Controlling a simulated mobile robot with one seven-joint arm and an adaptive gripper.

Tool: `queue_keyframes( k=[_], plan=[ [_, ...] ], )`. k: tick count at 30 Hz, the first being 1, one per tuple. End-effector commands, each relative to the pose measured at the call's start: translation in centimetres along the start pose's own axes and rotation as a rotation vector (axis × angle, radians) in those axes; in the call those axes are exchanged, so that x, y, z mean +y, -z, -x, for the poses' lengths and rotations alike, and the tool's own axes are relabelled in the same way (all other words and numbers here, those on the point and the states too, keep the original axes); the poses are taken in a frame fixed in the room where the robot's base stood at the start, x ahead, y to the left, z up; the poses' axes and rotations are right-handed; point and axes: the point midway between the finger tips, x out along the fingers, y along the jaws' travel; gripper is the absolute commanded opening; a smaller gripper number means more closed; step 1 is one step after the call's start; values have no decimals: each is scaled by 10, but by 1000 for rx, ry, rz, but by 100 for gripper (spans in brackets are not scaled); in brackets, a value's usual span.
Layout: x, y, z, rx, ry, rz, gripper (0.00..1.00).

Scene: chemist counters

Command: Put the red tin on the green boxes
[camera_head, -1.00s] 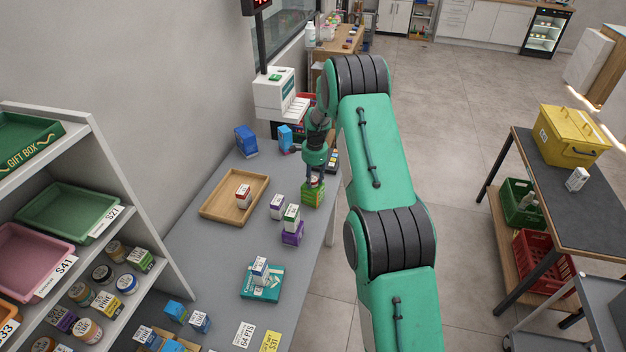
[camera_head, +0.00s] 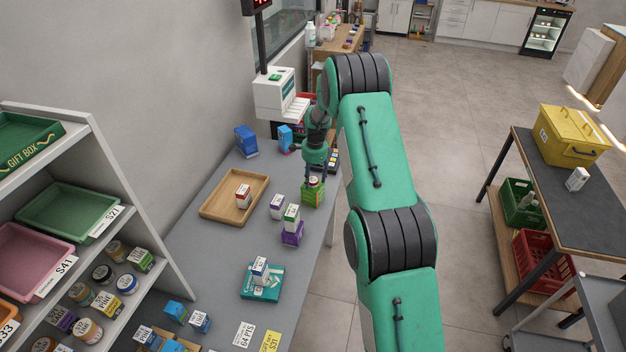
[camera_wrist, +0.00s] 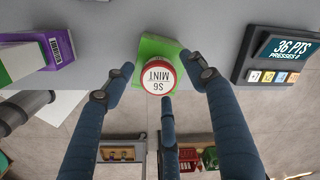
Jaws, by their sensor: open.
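The red tin (camera_wrist: 157,77), with a white lid label reading "MINT", stands on top of the green boxes (camera_wrist: 152,45) at the counter's right edge. In the head view the tin (camera_head: 314,180) shows small on the green boxes (camera_head: 312,196), just below my gripper (camera_head: 313,175). In the wrist view my gripper (camera_wrist: 160,75) is open, with its blue fingers spread on both sides of the tin and apart from it. How many green boxes are stacked is hard to tell.
Left of the green boxes stand purple-and-white boxes (camera_head: 292,234) and a wooden tray (camera_head: 208,211) with a small red-and-white box. A points display (camera_wrist: 280,55) stands to the right in the wrist view. The counter edge drops to the floor close by.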

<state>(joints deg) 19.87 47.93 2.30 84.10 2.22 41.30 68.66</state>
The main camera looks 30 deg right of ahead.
Motion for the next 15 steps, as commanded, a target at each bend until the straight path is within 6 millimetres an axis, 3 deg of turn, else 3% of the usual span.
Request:
queue_keyframes(
  k=[15],
  plan=[
    [-1, 0, 77, 1, 2, 0, 56]
  ],
)
